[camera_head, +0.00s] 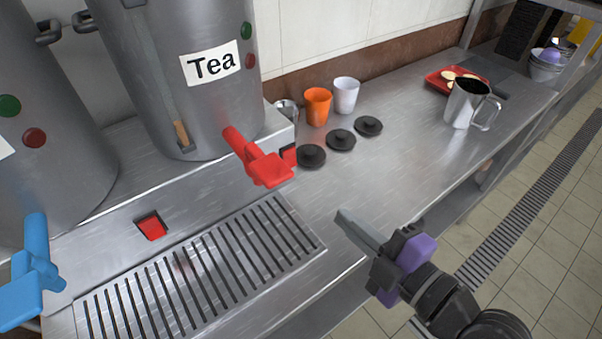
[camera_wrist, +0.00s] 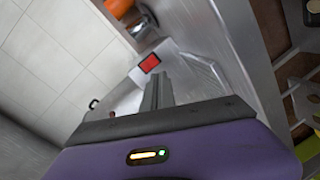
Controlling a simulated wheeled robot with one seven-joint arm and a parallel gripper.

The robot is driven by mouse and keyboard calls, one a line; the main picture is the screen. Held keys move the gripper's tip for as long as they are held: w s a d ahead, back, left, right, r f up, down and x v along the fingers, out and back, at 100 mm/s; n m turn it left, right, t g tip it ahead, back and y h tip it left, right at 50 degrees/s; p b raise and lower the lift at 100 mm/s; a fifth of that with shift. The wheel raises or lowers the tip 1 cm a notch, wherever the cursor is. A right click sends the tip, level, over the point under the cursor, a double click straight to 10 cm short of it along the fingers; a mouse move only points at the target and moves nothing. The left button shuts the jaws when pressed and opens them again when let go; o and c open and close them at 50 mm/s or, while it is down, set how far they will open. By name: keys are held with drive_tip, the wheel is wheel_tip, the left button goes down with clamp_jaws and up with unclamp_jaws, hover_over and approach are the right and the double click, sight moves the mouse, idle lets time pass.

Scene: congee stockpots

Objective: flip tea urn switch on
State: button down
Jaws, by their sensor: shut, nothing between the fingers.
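The tea urn (camera_head: 165,85) is a grey metal cylinder with a white "Tea" label and a red tap (camera_head: 258,160). A red rocker switch (camera_head: 289,155) sits on the front of the metal stand beside the tap, which partly hides it. What appears to be this switch shows in the wrist view (camera_wrist: 150,63), just beyond the fingertips. My gripper (camera_head: 345,218) is shut and empty above the counter's front edge, to the right of the drip grate and apart from the switch. I cannot tell which way the switch is tilted.
A second urn (camera_head: 40,130) with a blue tap (camera_head: 32,275) stands at left, with another red switch (camera_head: 151,227). A drip grate (camera_head: 200,270) lies in front. Black lids (camera_head: 341,140), an orange cup (camera_head: 317,106), a white cup (camera_head: 346,95) and a metal jug (camera_head: 468,103) stand on the counter.

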sight(292, 166)
drive_tip(key=n, duration=0.2)
drive_tip(key=shift+r+n+t, duration=0.3)
drive_tip(key=shift+r+n, duration=0.1)
drive_tip(key=shift+w+d+r+n, duration=0.1)
drive_tip(key=shift+n, duration=1)
drive_tip(key=p+x, duration=0.3)
drive_tip(key=x, duration=1)
drive_tip(key=shift+r, duration=0.15)
drive_tip(key=shift+w+a, duration=0.35)
drive_tip(key=shift+w, duration=0.05)
drive_tip(key=shift+f, duration=0.25)
